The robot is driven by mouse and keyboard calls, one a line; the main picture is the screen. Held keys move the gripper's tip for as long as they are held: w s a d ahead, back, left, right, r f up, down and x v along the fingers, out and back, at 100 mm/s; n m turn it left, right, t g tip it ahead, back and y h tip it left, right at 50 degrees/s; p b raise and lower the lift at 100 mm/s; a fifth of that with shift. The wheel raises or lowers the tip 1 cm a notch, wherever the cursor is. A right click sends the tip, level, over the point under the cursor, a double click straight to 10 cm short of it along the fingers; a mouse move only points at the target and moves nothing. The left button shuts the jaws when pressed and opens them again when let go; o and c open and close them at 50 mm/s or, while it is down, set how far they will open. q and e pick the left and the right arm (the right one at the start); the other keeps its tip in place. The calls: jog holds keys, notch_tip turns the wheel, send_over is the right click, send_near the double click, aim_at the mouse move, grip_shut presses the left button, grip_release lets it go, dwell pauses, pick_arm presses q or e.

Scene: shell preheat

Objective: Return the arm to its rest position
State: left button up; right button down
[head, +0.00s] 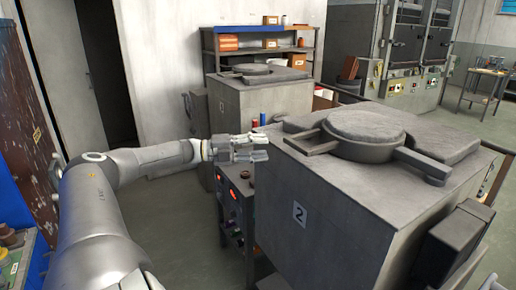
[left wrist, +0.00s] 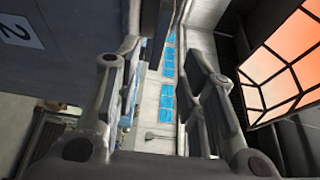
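My left arm (head: 130,165) comes in from the left and reaches forward. I cannot tell whether the gripper touches the furnace. My right gripper is in neither view.
A round lid (head: 362,130) with a handle bar lies on the furnace top. A second furnace (head: 255,100) and a shelf with boxes (head: 262,40) stand behind. Grey floor (head: 175,225) shows clear between my arm and the furnace.

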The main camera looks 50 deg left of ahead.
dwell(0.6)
pick_arm(q)
jog(key=s+a+f+n+y+b, duration=0.15)
jog(key=f+n+y, duration=0.3)
jog(key=f, duration=1.15)
jog(key=s+a+f+n+y, duration=0.25)
jog(key=f+n, duration=0.35)
jog(key=f, duration=0.9)
jog(key=s+d+f+n+g+y+b, duration=0.1)
jog(key=s+d+f+n+g+y, duration=0.25)
jog(key=f, duration=0.75)
jog(key=s+d+f+n+g, duration=0.15)
jog(key=s+d+f, duration=0.35)
jog(key=f, duration=0.7)
jog(key=s+d+f+n+g+b, duration=0.1)
jog(key=s+d+f+n+g, duration=0.3)
jog(key=s+d+f, duration=1.1)
jog(key=s+d+f+n+g, duration=0.1)
jog(key=s+d+f, duration=0.3)
jog(key=s+d, duration=0.4)
jog(key=s+d+f+n+g+h+b, duration=0.1)
jog(key=s+d+f+g, duration=0.3)
jog(key=s+d, duration=0.4)
jog(key=shift+d+f+g, duration=0.3)
jog(key=shift+d+f, duration=0.5)
jog(key=shift+d, duration=0.4)
jog(key=shift+h, duration=0.25)
